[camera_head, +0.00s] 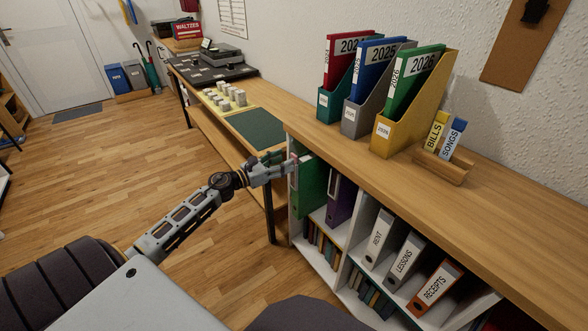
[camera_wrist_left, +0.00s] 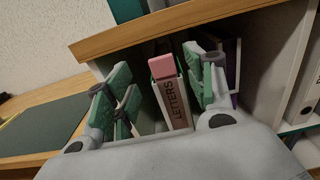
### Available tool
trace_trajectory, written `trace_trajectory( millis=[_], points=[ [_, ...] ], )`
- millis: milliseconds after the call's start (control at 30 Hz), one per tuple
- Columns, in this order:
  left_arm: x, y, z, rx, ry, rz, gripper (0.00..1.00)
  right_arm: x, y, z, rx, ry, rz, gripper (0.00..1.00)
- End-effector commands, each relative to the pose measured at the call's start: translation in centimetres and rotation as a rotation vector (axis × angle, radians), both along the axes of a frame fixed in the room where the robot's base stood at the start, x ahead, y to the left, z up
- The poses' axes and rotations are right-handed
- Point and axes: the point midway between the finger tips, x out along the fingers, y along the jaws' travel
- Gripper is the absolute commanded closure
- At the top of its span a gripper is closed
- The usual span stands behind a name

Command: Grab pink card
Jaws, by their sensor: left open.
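A narrow upright piece marked LETTERS (camera_wrist_left: 175,104), with a pink top, stands on the shelf under the counter edge in the left wrist view. My left gripper (camera_head: 279,161) is open at the shelf front in the head view. In the left wrist view its green-padded fingers stand on both sides of the pink-topped piece, with gaps visible. In the head view the fingers partly hide this piece. My right gripper is in neither view.
A green binder (camera_head: 308,188) and a purple binder (camera_head: 341,197) stand beside the gripper. The wooden counter (camera_head: 350,147) overhangs just above. A desk with a green mat (camera_head: 256,128) lies left.

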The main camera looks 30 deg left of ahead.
Motion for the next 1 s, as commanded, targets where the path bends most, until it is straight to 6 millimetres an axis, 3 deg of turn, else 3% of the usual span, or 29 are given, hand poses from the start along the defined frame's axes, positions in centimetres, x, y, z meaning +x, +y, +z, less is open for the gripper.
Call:
trace_trajectory(
  millis=[1000],
  points=[
    [4.7,-2.2,0.6,0.001,-0.001,0.000,0.46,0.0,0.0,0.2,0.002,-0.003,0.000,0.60]
  ],
)
